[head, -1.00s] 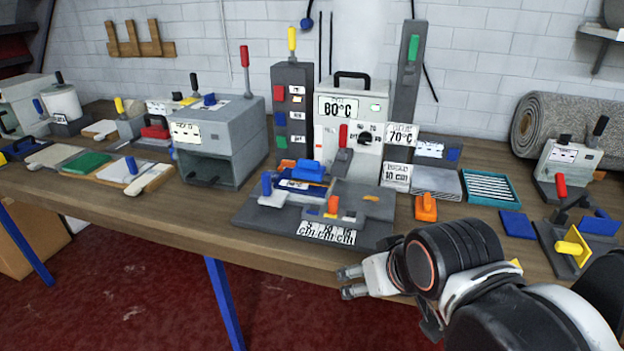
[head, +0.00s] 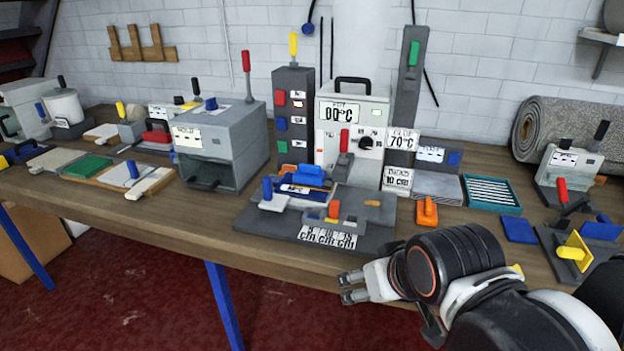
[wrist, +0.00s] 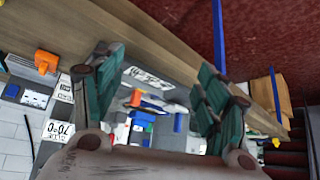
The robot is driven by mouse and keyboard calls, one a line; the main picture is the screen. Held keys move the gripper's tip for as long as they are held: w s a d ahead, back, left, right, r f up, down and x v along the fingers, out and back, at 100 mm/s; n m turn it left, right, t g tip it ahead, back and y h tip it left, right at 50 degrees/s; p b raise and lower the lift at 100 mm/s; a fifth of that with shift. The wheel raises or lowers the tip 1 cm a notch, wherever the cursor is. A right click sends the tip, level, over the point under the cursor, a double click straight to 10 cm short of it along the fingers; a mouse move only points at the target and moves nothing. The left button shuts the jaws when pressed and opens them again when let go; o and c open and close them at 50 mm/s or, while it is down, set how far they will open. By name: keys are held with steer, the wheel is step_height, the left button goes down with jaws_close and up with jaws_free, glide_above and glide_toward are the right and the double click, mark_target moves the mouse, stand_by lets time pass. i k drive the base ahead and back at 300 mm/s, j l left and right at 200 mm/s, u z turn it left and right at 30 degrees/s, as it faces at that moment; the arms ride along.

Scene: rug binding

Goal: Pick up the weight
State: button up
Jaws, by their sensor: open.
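I cannot tell for sure which object is the weight. A dark red block with a black handle (head: 157,131) sits among the tools on the left of the bench. A small orange block with a knob (head: 427,212) stands right of the grey jig (head: 257,222), and it also shows in the wrist view (wrist: 47,62). My gripper (head: 352,287) is at the bench's front edge, in front of the jig and pointing left. In the wrist view my gripper (wrist: 155,68) has its green-padded fingers wide apart, with nothing between them.
A grey open-fronted box (head: 220,150) and a white temperature unit (head: 352,115) stand on the wooden bench (head: 150,210). A teal tray (head: 490,194), a blue pad (head: 519,228) and a yellow-handled tool (head: 573,250) lie right. A rolled rug (head: 560,125) is behind.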

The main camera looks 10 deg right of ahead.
mark_target(309, 174)
steer(key=j+z, duration=0.1)
steer(key=z, duration=0.3)
steer(key=j+z, duration=0.15)
steer(key=z, duration=0.3)
steer(key=j+z, duration=0.15)
steer(key=z, duration=0.25)
steer(key=j+z, duration=0.2)
steer(key=j, duration=0.25)
steer(key=k+j+z, duration=0.15)
steer(key=j, duration=0.25)
steer(key=j+z, duration=0.2)
steer(key=j, duration=0.25)
steer(key=k+j+z, duration=0.15)
steer(key=j, duration=0.25)
steer(key=k+j+z, duration=0.2)
steer(key=j, duration=0.45)
steer(key=k+j, duration=0.15)
steer(key=j, duration=0.1)
